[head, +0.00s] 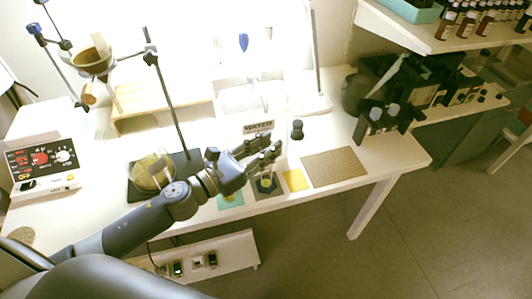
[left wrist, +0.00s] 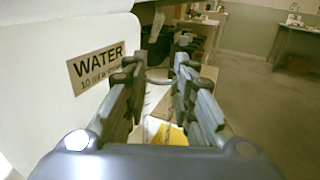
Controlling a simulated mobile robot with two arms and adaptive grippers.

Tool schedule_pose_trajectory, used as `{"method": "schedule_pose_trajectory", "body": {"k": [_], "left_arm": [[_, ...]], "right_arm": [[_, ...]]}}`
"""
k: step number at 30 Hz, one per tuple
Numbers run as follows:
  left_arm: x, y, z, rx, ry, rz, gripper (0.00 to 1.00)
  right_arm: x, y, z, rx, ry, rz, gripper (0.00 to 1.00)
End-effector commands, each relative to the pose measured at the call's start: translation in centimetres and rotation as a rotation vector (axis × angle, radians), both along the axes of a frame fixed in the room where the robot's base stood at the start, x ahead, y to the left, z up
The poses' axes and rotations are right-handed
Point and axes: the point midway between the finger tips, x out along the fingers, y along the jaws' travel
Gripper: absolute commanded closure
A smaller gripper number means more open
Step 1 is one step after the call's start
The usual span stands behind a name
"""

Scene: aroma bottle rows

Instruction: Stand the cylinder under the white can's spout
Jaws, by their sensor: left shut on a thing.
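The white can, washed out by bright light, carries a WATER label (head: 258,127) at the back of the bench; the label also shows close up in the left wrist view (left wrist: 97,72). A dark knob-like part (head: 297,129) is right of the label; I cannot make out the spout clearly. My left gripper (head: 270,149) is shut on the clear cylinder (head: 266,180), in front of the can. The cylinder's lower part shows below the fingers, over a dark mat. In the left wrist view, a thin curved rim (left wrist: 158,76) shows between the fingers (left wrist: 160,75). My right gripper is out of view.
A yellow square (head: 295,180) and a brown mat (head: 334,167) lie right of the cylinder. A teal mat (head: 230,200) lies to its left. Dark equipment (head: 383,120) stands at right.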

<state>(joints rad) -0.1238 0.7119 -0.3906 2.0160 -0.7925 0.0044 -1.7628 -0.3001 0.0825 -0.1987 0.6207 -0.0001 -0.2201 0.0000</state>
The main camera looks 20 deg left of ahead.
Motion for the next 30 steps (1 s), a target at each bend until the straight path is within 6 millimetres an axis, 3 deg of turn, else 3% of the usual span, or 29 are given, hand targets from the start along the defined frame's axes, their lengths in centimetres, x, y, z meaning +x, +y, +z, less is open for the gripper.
{"method": "schedule_pose_trajectory", "body": {"k": [12,13,15,30], "left_arm": [[0.0,0.01,-0.73,0.0,-0.001,0.0,1.0],[-0.01,0.02,-0.57,-0.001,-0.001,0.0,0.69],[-0.01,0.02,-0.54,0.0,0.0,0.0,0.56],[0.36,0.45,-0.32,0.003,-0.002,-0.001,0.56]], "right_arm": [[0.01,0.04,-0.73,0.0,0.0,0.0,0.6],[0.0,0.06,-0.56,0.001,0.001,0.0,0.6],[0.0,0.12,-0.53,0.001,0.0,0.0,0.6],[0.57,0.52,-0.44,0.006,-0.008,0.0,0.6]]}}
